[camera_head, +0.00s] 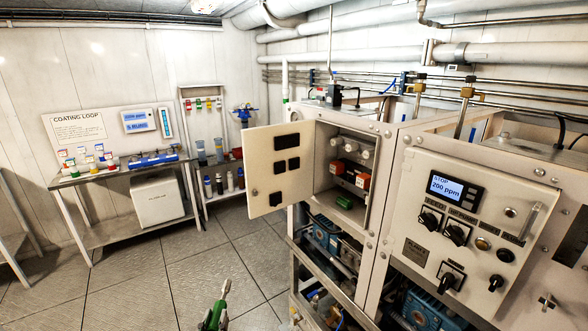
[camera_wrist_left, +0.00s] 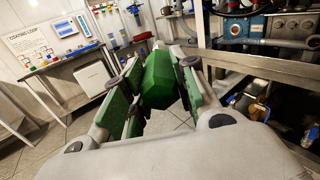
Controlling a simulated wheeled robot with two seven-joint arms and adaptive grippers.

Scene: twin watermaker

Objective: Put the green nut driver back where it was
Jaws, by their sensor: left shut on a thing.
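The green nut driver (camera_wrist_left: 158,82) is held between the green-padded fingers of my left gripper (camera_wrist_left: 152,95), its faceted handle filling the gap in the left wrist view. In the head view the nut driver (camera_head: 217,312) shows at the bottom edge, its light-coloured end pointing up. My left gripper (camera_head: 214,322) is shut on it over open floor, left of the machine cabinet and apart from it. Most of this gripper is cut off by the frame. My right gripper is not in view. I cannot tell where the nut driver was kept before.
The grey cabinet's door (camera_head: 276,168) stands open to the left, with electrical parts inside. A control panel (camera_head: 450,225) is at right. A bench (camera_head: 120,169) with colour-capped bottles and a shelf rack (camera_head: 215,193) stand at the far left. The tiled floor (camera_head: 150,275) between is clear.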

